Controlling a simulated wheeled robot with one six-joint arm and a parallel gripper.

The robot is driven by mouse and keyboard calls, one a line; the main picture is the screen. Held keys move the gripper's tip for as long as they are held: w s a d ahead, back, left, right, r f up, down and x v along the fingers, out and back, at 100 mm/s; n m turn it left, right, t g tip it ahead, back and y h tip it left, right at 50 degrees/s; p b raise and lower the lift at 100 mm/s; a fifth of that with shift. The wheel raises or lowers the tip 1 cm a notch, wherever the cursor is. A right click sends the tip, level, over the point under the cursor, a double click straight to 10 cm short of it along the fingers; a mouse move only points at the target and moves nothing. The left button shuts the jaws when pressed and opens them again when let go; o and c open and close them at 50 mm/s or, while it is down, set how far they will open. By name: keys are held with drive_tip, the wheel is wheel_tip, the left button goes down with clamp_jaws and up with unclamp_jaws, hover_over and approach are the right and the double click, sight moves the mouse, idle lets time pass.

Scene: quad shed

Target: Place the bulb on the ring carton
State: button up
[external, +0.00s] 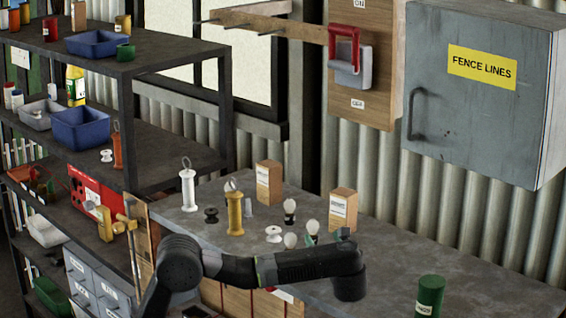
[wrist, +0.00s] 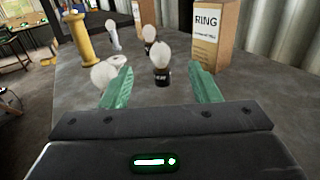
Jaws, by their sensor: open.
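The ring carton (wrist: 207,38), a tan box with a white RING label, stands upright at the upper right of the wrist view. In the external view two similar cartons stand on the bench, one further back (external: 269,184) and one nearer (external: 343,210); their labels are too small to read. A white bulb with a dark labelled base (wrist: 161,62) stands upright just beyond my gripper (wrist: 162,86), between the line of its green fingers. Another bulb (wrist: 149,33) stands behind it. My gripper is open and empty; the external view largely hides its fingers.
A white spool-like thing (wrist: 104,72) lies beside my left finger. A yellow insulator (external: 235,212) and a white one (external: 187,188) stand further left. A green cylinder (external: 430,296) stands at the bench's front right. A grey cabinet (external: 480,90) hangs above; the bench's right side is mostly clear.

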sight(314, 231)
drive_tip(key=shift+f, duration=0.85)
drive_tip(key=x, duration=0.7)
drive_tip(key=shift+w+a, duration=0.1)
drive_tip(key=shift+w, duration=0.2)
drive_tip(key=c, duration=1.1)
